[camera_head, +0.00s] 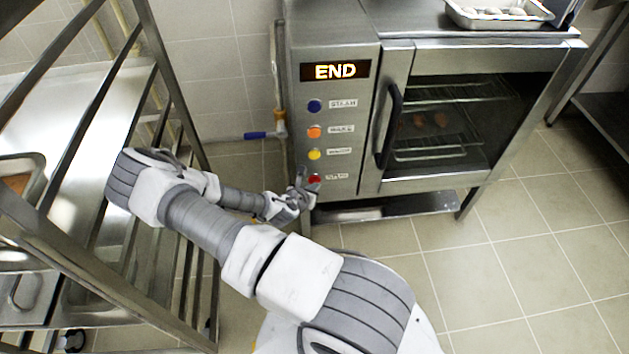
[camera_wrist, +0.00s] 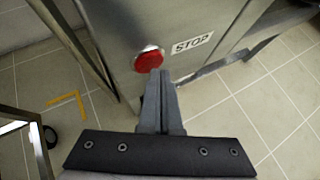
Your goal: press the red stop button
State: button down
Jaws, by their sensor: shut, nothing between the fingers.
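The red stop button (camera_head: 314,179) is the lowest of the buttons on the steel control panel of the oven (camera_head: 335,130). In the wrist view the red button (camera_wrist: 149,60) is large and round, with a STOP label (camera_wrist: 192,43) to its right. My gripper (camera_wrist: 160,78) is shut and empty, its fingertips at the lower edge of the button in the picture. I cannot tell whether they touch it. In the head view my gripper (camera_head: 303,176) is just left of the button. The panel display (camera_head: 335,71) reads END.
Blue, orange and yellow buttons (camera_head: 314,155) sit above the red one. The oven door has a dark vertical handle (camera_head: 389,126). A steel rack (camera_head: 84,100) stands close on the left of my arm. A tray (camera_head: 498,14) lies on the oven top. Tiled floor on the right is clear.

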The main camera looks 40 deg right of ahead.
jog(key=shift+w+d, duration=0.2)
jog(key=shift+w, duration=0.15)
dwell(0.7)
jog(key=shift+s, duration=0.15)
jog(key=shift+s+a, duration=0.4)
jog(key=shift+s, duration=0.15)
jog(key=s+a, duration=0.1)
jog(key=s, duration=0.2)
jog(key=s+a, duration=0.1)
jog(key=shift+s+a, duration=0.2)
jog(key=shift+a, duration=0.15)
dwell(0.8)
